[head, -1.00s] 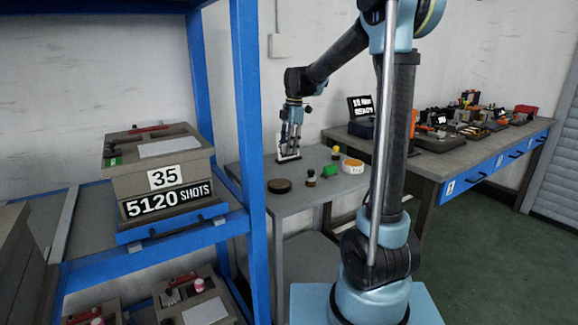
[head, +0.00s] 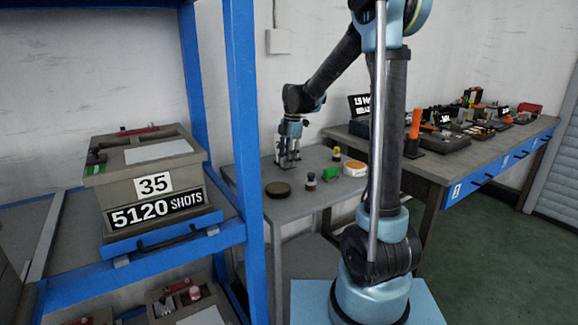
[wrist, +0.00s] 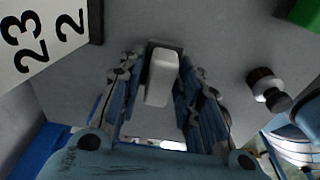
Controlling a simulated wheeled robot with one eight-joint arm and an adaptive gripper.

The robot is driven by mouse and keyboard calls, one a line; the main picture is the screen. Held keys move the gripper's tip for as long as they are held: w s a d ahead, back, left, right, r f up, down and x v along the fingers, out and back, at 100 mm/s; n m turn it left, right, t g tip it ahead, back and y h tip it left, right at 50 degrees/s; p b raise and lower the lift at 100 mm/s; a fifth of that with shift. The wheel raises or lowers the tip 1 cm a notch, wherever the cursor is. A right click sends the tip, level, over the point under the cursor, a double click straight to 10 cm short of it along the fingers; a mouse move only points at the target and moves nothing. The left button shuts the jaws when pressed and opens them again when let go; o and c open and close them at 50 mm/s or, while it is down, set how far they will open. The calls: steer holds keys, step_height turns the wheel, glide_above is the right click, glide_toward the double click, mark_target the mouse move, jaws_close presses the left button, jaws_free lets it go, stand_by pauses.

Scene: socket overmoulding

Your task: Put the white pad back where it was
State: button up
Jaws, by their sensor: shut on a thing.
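The white pad (wrist: 162,78) is a small white block with a dark grey end, seen between the fingers in the wrist view. My gripper (wrist: 155,90) is shut on it, one finger on each side. In the head view my gripper (head: 288,163) points down at the back left of the small grey table (head: 300,205). The pad is mostly hidden by the fingers there. I cannot tell whether it touches the tabletop.
On the table are a dark round disc (head: 278,189), a small dark-capped bottle (head: 311,181), a green block (head: 331,172), a yellow-topped item (head: 336,153) and an orange-white round item (head: 355,168). A blue rack post (head: 245,130) stands left. A cluttered workbench (head: 450,155) is at right.

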steer(key=shift+f, duration=1.1)
steer(key=o, duration=1)
